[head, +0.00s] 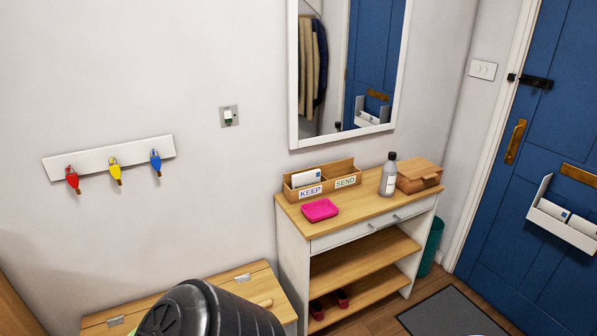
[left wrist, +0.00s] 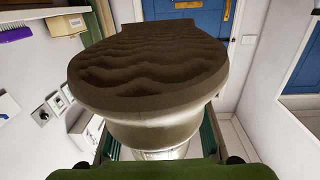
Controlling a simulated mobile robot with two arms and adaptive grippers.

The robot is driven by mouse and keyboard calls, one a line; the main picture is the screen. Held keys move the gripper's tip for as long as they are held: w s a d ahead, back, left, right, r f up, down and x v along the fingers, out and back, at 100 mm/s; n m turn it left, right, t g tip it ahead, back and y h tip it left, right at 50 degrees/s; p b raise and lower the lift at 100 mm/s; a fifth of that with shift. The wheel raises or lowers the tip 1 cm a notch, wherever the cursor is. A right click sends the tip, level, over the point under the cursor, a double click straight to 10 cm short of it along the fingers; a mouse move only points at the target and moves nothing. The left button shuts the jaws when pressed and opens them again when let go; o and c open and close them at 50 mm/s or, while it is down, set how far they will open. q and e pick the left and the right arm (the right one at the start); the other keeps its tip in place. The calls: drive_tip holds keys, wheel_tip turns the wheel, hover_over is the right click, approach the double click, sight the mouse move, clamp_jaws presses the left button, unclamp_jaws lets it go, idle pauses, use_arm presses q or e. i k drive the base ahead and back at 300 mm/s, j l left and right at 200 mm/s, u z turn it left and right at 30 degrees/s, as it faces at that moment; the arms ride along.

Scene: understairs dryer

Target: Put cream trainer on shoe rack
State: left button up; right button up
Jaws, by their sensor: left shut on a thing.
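The cream trainer (left wrist: 160,132) fills the middle of the left wrist view, with its dark brown ridged sole (left wrist: 150,70) turned to the camera. My left gripper (left wrist: 158,162) is shut on it at the bottom of that view; the grip is mostly hidden. The trainer does not show in the head view. The likely shoe rack is the white unit with open wooden shelves (head: 365,256). Red shoes stand on its lowest shelf (head: 352,309); the shelf above looks empty. My right gripper is in neither view.
The unit's top holds a KEEP/SEND letter box (head: 322,181), a pink dish (head: 320,210), a bottle (head: 388,175) and a wooden box (head: 419,176). A wooden bench (head: 250,280) stands left of it. A teal bin (head: 431,246) stands at right, near a grey mat (head: 453,313).

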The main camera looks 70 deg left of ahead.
sight(318, 267)
drive_tip(key=i+u, duration=0.15)
drive_tip(key=u, duration=0.25)
drive_tip(key=i+u, duration=0.2)
drive_tip(key=u, duration=0.2)
drive_tip(key=i+u, duration=0.2)
drive_tip(key=u, duration=0.25)
drive_tip(key=i+u, duration=0.15)
drive_tip(key=u, duration=0.25)
drive_tip(key=i+l+u, duration=0.1)
drive_tip(key=i+l, duration=0.25)
drive_tip(key=i+l+u, duration=0.15)
drive_tip(key=i+l, duration=0.15)
drive_tip(key=l, duration=0.2)
